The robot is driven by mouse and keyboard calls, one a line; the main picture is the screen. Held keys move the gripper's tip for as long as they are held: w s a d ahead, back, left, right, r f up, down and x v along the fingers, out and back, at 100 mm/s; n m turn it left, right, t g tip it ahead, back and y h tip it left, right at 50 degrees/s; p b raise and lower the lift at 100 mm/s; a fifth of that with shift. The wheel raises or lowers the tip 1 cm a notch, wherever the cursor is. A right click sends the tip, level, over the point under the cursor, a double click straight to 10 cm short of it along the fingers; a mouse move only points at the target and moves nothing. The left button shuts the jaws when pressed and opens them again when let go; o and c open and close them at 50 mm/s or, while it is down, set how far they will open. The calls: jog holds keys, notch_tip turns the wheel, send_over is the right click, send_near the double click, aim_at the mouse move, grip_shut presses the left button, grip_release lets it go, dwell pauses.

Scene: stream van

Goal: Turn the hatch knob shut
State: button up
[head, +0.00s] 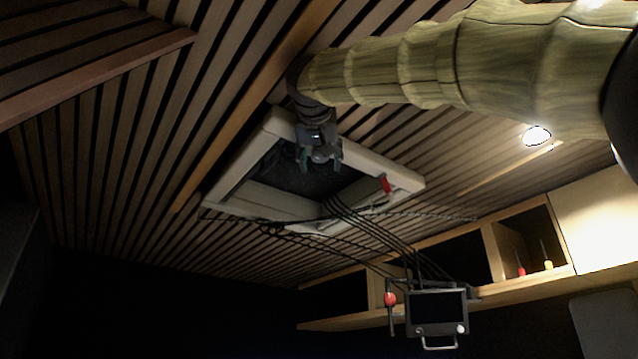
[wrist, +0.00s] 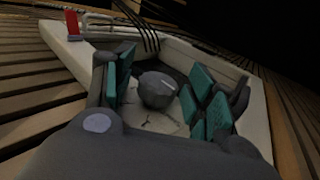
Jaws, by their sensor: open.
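The roof hatch (head: 268,133) is a pale square frame with a dark centre, set in the slatted ceiling. The hatch knob (wrist: 158,90) is a dark grey rounded knob with a light mark line, in the middle of the wrist view. It also shows small in the head view (head: 322,155). My gripper (head: 320,160) is at the hatch. In the wrist view its teal-padded fingers (wrist: 160,98) stand open, one on the left of the knob and the others on the right. Gaps show on both sides of the knob; depth contact is unclear.
A red tab (head: 385,184) sits on the hatch frame, also in the wrist view (wrist: 72,24). Black cables run from the hatch to a hanging monitor (head: 436,312). Wooden shelves (head: 490,254) lie below right. The lower left is dark.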

jog(key=s, duration=1.1)
jog(key=shift+s+a, duration=0.3)
dwell(0.4)
